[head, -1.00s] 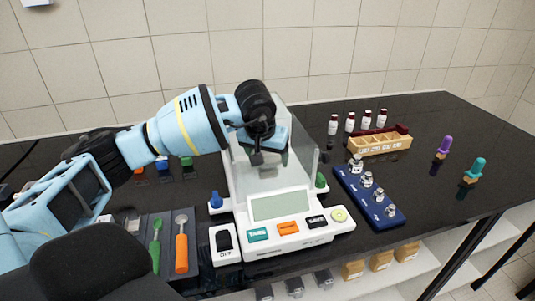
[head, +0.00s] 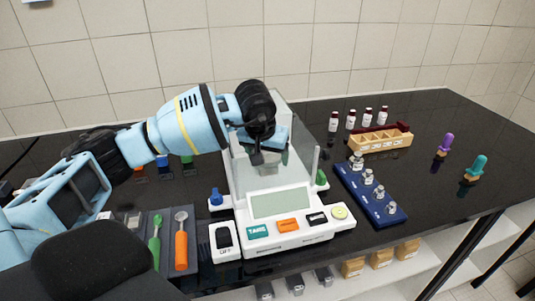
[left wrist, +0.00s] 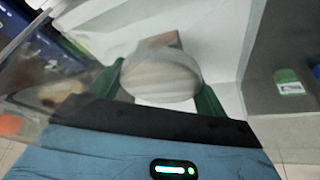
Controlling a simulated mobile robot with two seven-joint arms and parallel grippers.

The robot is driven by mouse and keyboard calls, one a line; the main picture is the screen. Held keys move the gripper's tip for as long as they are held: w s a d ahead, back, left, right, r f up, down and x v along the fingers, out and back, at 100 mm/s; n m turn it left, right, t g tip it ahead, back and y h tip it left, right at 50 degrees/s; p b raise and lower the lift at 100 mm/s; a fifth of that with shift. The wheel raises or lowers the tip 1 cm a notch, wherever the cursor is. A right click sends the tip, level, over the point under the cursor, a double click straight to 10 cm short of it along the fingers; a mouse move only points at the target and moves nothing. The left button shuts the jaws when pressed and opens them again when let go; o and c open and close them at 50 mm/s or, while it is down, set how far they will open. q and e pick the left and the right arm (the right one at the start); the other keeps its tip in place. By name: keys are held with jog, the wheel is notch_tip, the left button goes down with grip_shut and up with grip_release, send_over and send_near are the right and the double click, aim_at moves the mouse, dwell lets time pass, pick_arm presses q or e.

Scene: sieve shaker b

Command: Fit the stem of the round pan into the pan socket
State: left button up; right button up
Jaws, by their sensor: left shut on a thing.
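My left gripper (head: 257,157) reaches in from the left, pointing down at the glass draft shield (head: 303,135) of the white balance (head: 280,205). In the left wrist view its two green fingers are shut on the round pan (left wrist: 160,75), a pale grey disc seen blurred. The fingers hold the pan at its sides. The pan's stem is hidden. In the head view the gripper and the glass hide most of the pan, and I cannot make out the pan socket. My right gripper is not in view.
Glass panels stand close around the gripper. A blue knob (head: 215,196) and a green knob (head: 321,177) flank the balance. A blue weight rack (head: 352,188) and a wooden tray (head: 384,143) stand to the right. A power switch (head: 224,240) stands at front left.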

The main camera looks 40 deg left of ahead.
pick_arm(q)
jog(key=shift+s+f, duration=0.1)
jog(key=shift+f, duration=0.55)
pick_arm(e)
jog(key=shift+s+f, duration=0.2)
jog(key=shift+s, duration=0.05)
pick_arm(q)
jog(key=o, duration=1.1)
jog(key=shift+r, duration=0.1)
jog(key=shift+r, duration=0.15)
jog(key=shift+r, duration=0.6)
jog(key=shift+w+a+r+p, duration=0.1)
jog(key=shift+w+r+p, duration=0.1)
jog(key=shift+r+p, duration=0.25)
jog(key=shift+s+r+p, duration=0.1)
jog(key=shift+r+p, duration=0.5)
jog(key=shift+r, duration=1.4)
notch_tip(320, 180, up, 6)
jog(key=shift+f+p, duration=0.15)
jog(key=shift+p, duration=0.65)
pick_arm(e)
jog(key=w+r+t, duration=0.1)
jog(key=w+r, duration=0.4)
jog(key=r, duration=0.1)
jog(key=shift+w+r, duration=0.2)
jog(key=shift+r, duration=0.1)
